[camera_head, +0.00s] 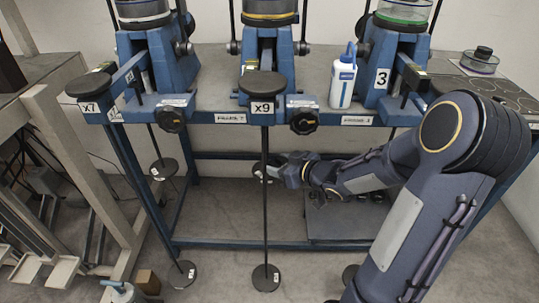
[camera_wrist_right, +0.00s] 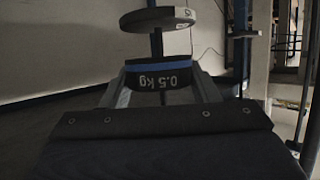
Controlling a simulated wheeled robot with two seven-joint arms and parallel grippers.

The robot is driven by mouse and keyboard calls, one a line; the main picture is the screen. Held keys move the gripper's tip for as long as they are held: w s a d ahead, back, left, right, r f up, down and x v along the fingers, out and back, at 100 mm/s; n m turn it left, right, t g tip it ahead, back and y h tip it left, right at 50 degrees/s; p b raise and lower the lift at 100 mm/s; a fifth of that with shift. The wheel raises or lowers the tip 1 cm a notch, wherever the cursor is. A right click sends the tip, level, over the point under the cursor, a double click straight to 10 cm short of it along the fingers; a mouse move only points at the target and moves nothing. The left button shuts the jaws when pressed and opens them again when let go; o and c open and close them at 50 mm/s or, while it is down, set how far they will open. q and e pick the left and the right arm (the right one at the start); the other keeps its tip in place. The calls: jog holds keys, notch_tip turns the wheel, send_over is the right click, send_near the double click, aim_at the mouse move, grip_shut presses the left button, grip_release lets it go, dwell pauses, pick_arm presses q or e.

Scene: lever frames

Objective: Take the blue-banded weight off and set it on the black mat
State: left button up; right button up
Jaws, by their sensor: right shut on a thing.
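My right gripper (camera_head: 274,166) reaches in from the right to the long black rod (camera_head: 265,215) below the middle stand. In the wrist view, the right gripper (camera_wrist_right: 158,80) is shut on the blue-banded weight (camera_wrist_right: 160,78), a dark piece marked 0.5 kg with its lettering upside down. The weight sits between both fingers, at the rod. A round disc (camera_wrist_right: 158,19) on the rod shows apart from the weight. In the head view the weight is small and partly hidden by the gripper. A dark flat panel (camera_head: 345,229), perhaps the black mat, lies low under the bench. My left gripper is out of view.
Blue stands (camera_head: 173,62) line the bench, with hanging rods and low discs (camera_head: 266,278). A white bottle (camera_head: 343,80) stands beside the right stand. Several dark weights lie on the low panel, partly behind my arm. A grey frame (camera_head: 75,150) stands at left.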

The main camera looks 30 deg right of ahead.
jog(key=s+d+p, duration=0.2)
jog(key=s+d, duration=0.1)
jog(key=s, duration=0.9)
jog(key=shift+s+r+p, duration=0.2)
jog(key=shift+s+p, duration=0.15)
jog(key=shift+r+p, duration=0.25)
jog(key=shift+p, duration=0.05)
jog(key=s+d+p, duration=0.1)
jog(key=s, duration=0.5)
jog(key=shift+s+d, duration=0.2)
jog(key=shift+d, duration=0.1)
dwell(0.3)
jog(key=shift+w, duration=0.1)
